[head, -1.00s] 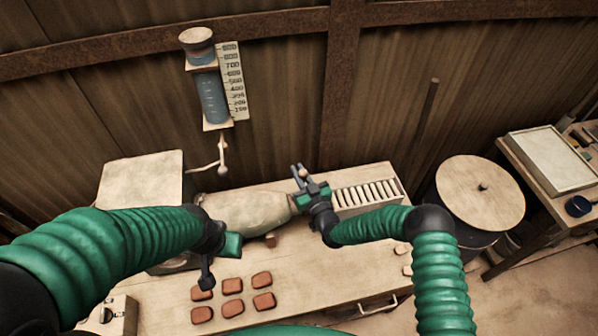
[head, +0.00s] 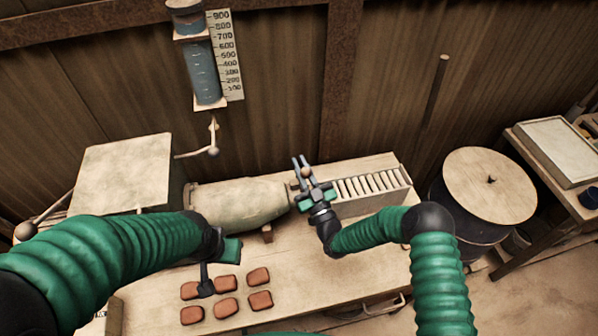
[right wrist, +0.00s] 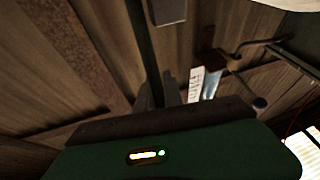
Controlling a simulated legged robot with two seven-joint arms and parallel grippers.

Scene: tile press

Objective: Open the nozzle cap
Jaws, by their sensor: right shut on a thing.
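The press's pale tapered barrel (head: 238,203) lies along the bench, its narrow nozzle end pointing right. My right gripper (head: 301,166) is at that end, shut on a small part there. A small round brown knob (head: 306,172) shows between its fingers. The nozzle cap itself is mostly hidden by the gripper, so I cannot tell how far open it is. In the right wrist view the held part is not clear. My left gripper (head: 206,287) hangs over the reddish tiles on the left, and its jaws are too unclear to read.
Several reddish tiles (head: 258,276) lie on the bench front. A slatted rack (head: 372,188) stands right of the nozzle. A pale box (head: 124,165) is at left, with a scaled blue cylinder (head: 204,72) on the wall. A round-lidded drum (head: 488,185) stands off the bench's right end.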

